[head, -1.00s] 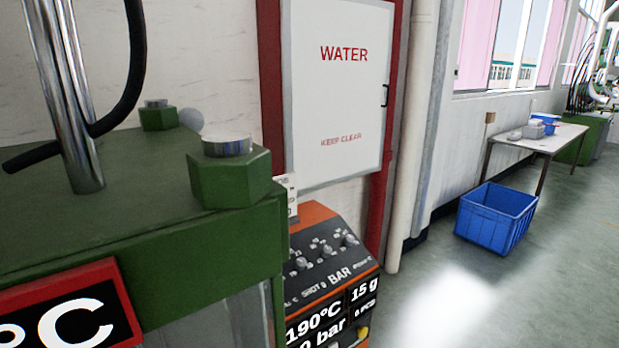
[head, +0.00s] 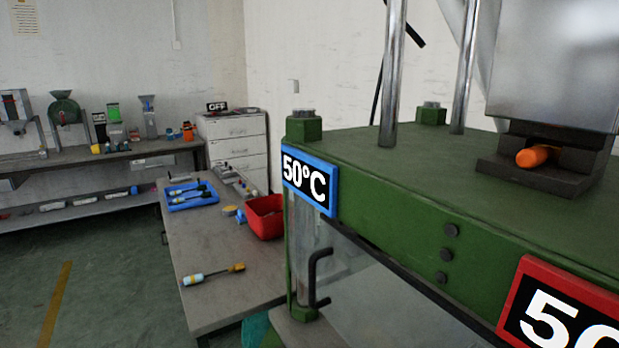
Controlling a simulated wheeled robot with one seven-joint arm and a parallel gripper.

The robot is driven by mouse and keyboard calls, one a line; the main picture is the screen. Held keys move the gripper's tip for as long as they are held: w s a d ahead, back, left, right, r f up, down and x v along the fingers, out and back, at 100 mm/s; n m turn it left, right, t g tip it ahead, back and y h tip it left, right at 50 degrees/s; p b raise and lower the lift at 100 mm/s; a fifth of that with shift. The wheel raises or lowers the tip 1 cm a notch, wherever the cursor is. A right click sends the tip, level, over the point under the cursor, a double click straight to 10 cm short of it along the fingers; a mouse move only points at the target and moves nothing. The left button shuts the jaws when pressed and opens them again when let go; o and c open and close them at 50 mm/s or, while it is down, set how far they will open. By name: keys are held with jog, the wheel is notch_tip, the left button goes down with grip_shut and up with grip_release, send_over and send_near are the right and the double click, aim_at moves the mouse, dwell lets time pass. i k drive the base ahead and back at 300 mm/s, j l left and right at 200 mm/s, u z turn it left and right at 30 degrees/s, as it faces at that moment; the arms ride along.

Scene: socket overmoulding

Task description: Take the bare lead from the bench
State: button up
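A grey bench (head: 240,290) stands left of the green press. On it lies a blue tray (head: 208,203) with several small dark items in it. A slim tool with a pale blue-and-white end and a yellow end (head: 212,274) lies near the bench's front. I cannot make out for sure which thing is the bare lead; the items are too small to tell. My gripper is not in view.
The green press (head: 400,190) with 50°C signs fills the right side; an orange piece (head: 533,156) sits in its dark block. A red bin (head: 266,222) stands on the bench beside the press. Shelving (head: 70,160) and drawers (head: 236,126) line the back. Floor at left is clear.

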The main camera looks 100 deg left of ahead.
aim_at(197, 277)
jog(key=u, duration=2.15)
